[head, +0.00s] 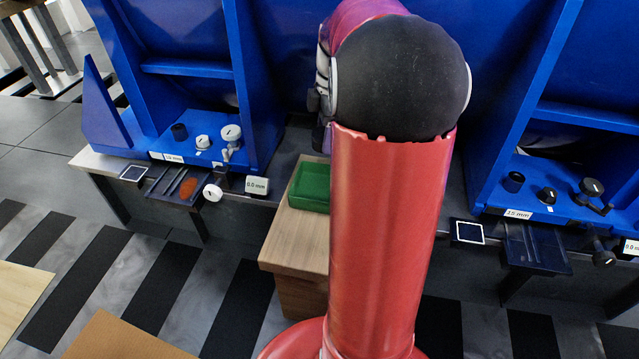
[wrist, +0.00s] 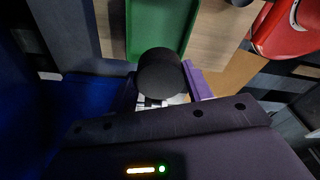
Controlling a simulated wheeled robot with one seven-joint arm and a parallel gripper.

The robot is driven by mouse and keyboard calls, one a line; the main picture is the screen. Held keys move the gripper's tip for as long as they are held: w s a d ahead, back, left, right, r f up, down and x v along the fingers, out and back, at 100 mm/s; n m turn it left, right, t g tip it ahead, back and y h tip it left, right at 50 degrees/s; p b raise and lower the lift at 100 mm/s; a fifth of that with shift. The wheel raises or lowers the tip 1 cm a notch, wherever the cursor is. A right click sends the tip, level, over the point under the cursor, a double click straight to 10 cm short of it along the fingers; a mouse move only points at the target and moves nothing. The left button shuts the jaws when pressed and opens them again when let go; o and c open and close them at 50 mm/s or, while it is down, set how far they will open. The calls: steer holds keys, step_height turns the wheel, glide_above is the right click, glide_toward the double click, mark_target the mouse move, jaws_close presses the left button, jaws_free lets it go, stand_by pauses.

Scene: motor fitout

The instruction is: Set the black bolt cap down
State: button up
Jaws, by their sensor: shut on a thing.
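The black bolt cap (wrist: 160,72) is round and dark. In the wrist view it sits between the two fingers of my gripper (wrist: 164,88), which is shut on it. The green tray (wrist: 136,32) lies beyond the cap in that view, and the cap overlaps the tray's near end. I cannot tell the height between them. In the head view the green tray (head: 310,187) stands on a wooden block, partly hidden by my red arm. My gripper and the held cap are hidden there. The visible part of the tray looks empty.
The wooden block (head: 292,243) has bare top beside the tray. Blue stands (head: 190,68) rise behind, with black and white fittings (head: 202,142) on their ledges. A right-hand ledge holds more black fittings (head: 547,195).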

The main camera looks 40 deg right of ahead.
mark_target(323, 193)
step_height(323, 193, down, 15)
steer(key=b, duration=0.3)
steer(key=shift+f, duration=0.2)
steer(key=o, duration=1)
steer(key=shift+c, duration=0.2)
